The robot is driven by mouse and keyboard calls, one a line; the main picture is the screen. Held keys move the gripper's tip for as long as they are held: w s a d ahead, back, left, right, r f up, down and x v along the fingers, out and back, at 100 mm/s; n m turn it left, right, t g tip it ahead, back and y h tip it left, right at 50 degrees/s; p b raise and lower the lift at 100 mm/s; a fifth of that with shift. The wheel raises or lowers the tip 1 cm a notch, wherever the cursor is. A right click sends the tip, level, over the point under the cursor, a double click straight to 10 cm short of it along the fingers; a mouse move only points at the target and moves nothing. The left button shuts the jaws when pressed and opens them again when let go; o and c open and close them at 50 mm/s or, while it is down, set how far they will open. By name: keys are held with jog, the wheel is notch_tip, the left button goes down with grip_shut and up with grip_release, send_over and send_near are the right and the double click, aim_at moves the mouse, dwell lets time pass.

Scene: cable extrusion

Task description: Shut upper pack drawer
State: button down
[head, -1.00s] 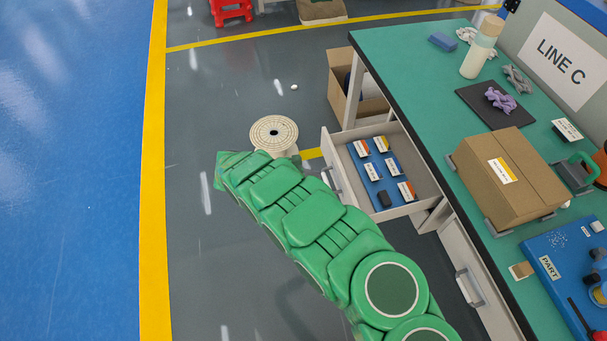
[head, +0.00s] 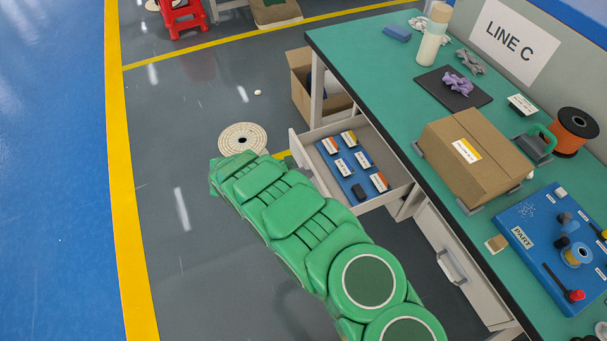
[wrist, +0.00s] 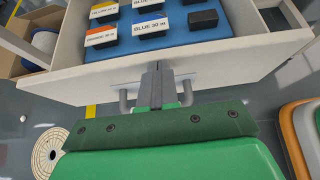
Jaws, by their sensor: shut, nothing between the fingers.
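The upper pack drawer (head: 404,190) stands pulled out from under the green-topped bench in the head view. It holds a blue insert with several labelled packs and one dark block. Its pale front (wrist: 225,80) spans the wrist view, with a grey bar handle (wrist: 124,100) partly hidden behind my gripper. My gripper (wrist: 158,70) is shut and empty, its fingertips at the drawer front around the middle of the handle; I cannot tell whether they touch. In the head view my green arm hides the gripper.
A lower drawer (head: 430,245) below is closed. The bench top (head: 375,65) carries a cardboard box (head: 475,160), a bottle and a blue parts board. Floor to the left is clear.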

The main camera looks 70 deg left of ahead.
jog(key=shift+w, duration=0.1)
jog(key=w, duration=2.4)
jog(key=shift+w, duration=0.1)
jog(key=s+f+v, duration=0.1)
jog(key=v, duration=1.2)
jog(key=shift+s+f, duration=0.2)
jog(key=shift+f, duration=0.1)
